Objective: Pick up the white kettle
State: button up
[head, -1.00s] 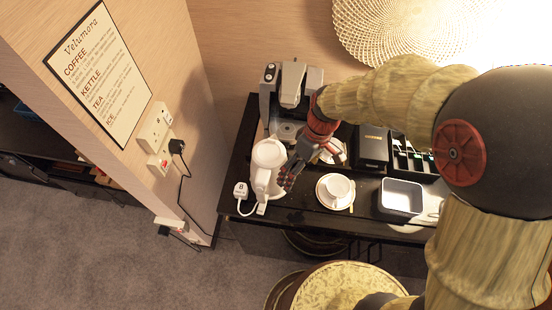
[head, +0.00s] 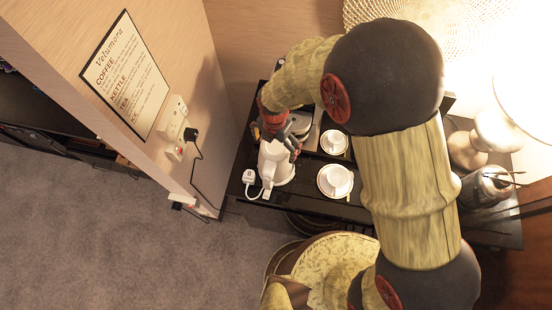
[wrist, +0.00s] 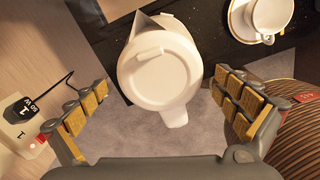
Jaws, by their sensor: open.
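The white kettle (head: 276,163) stands upright at the left end of the dark table in the head view. In the wrist view the kettle (wrist: 160,72) is seen from above, with its lid and spout showing and its handle toward the lower edge. My gripper (head: 275,138) is at the kettle's top in the head view, partly covering it. In the wrist view my gripper (wrist: 166,112) is open, with one finger on each side of the kettle and visible gaps between. No contact shows.
A cup on a saucer (head: 326,188) stands right of the kettle, with another cup (head: 334,141) behind it. A white plug (head: 249,177) lies at the table's left edge. A wall with sockets (head: 173,118) is at left. A round patterned stool (head: 335,258) stands in front.

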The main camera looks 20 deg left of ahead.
notch_tip(320, 180, down, 6)
jog(key=shift+r+p, duration=0.1)
jog(key=shift+p, duration=0.75)
jog(key=shift+w, duration=0.1)
jog(key=shift+c, duration=0.9)
jog(key=c, duration=1.6)
jog(key=shift+c, duration=0.3)
